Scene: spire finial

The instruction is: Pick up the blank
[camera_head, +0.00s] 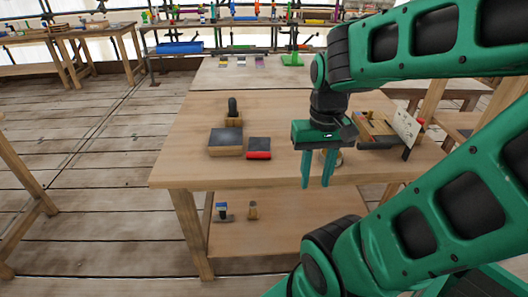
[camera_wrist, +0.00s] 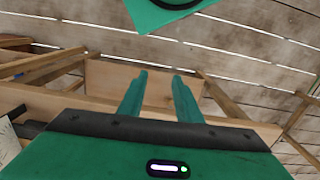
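I cannot tell for sure which thing is the blank. A small wooden upright piece (camera_head: 253,210) on the table's lower shelf could be it. My gripper (camera_head: 316,186) is open and empty, pointing down in front of the table's front edge, to the right of and higher in the picture than that piece. In the wrist view, the two green fingers of my gripper (camera_wrist: 159,76) are apart with nothing between them. The wooden piece cannot be made out there. A round, pale thing (camera_head: 337,158) on the tabletop is partly hidden behind the fingers.
The wooden table (camera_head: 185,165) holds a dark-topped wooden block (camera_head: 225,141), a red and black block (camera_head: 259,148) and a black upright piece (camera_head: 233,107). A tray (camera_head: 376,127) sits right. Floor at left is clear.

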